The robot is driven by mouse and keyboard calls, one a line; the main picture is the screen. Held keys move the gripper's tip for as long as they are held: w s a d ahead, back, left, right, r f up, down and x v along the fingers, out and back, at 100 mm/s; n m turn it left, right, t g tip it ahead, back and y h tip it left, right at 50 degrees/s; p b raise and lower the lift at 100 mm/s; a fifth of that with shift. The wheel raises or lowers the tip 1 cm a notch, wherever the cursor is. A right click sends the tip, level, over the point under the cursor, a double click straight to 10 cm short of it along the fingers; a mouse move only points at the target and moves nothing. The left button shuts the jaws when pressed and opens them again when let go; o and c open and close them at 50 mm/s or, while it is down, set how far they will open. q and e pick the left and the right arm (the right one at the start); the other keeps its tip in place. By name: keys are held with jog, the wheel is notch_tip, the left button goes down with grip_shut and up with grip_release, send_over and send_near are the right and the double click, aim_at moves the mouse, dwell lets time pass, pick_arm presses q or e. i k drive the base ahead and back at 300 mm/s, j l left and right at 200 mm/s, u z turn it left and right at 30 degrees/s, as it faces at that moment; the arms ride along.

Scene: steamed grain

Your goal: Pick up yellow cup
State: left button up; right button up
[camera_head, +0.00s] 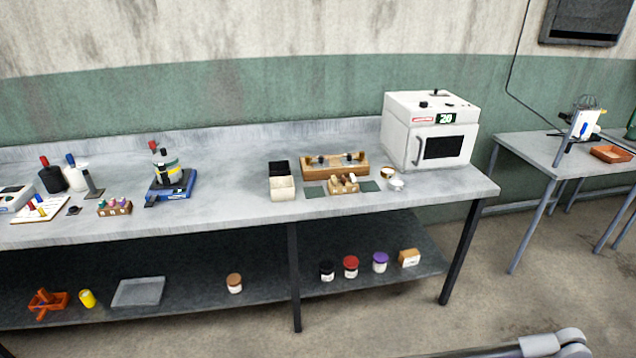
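The yellow cup (87,299) is small and stands on the lower shelf of the long workbench, at the far left. An orange-red tray sits just left of it and a grey tray just right of it, with a small gap on each side. Neither of my grippers is in view. Only a grey-white part of my own body shows at the bottom right edge, far from the cup.
The orange-red tray (48,303) and the grey tray (138,292) flank the cup. The bench top (225,187) overhangs the shelf (195,308). Several lidded jars, one red (351,267), stand further right. A bench leg (294,275) divides the front. Open floor lies right.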

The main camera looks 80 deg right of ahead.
aim_at(88, 299)
jog(key=z, duration=1.8)
jog(key=i+l+z, duration=0.6)
jog(key=u, duration=1.55)
jog(key=k, duration=0.05)
